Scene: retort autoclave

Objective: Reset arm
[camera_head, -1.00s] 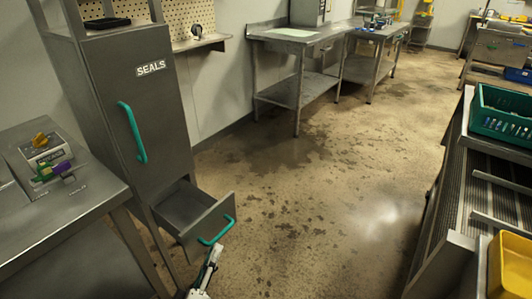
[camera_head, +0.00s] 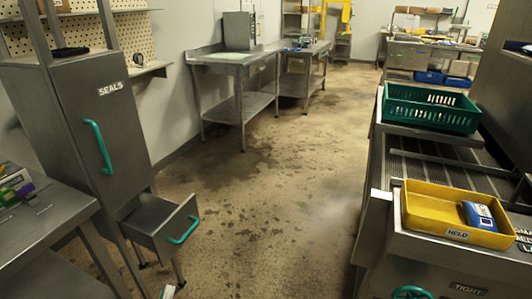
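My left gripper (camera_head: 168,292) barely shows at the bottom edge, below the open drawer (camera_head: 157,224) of the tall grey SEALS cabinet (camera_head: 108,120). Only a small pale tip of it is in view, so its fingers cannot be made out. It is apart from the drawer's green handle (camera_head: 184,231). The drawer stands pulled out, and the part of its inside that shows looks empty. The cabinet door with its green handle (camera_head: 104,146) is shut. My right gripper is not in view.
A steel bench (camera_head: 40,220) stands at the left. At the right, a machine carries a green crate (camera_head: 430,108) and a yellow HELD tray (camera_head: 425,205) with a blue-and-white device (camera_head: 479,216). A green handwheel (camera_head: 411,293) shows below. The floor between is clear.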

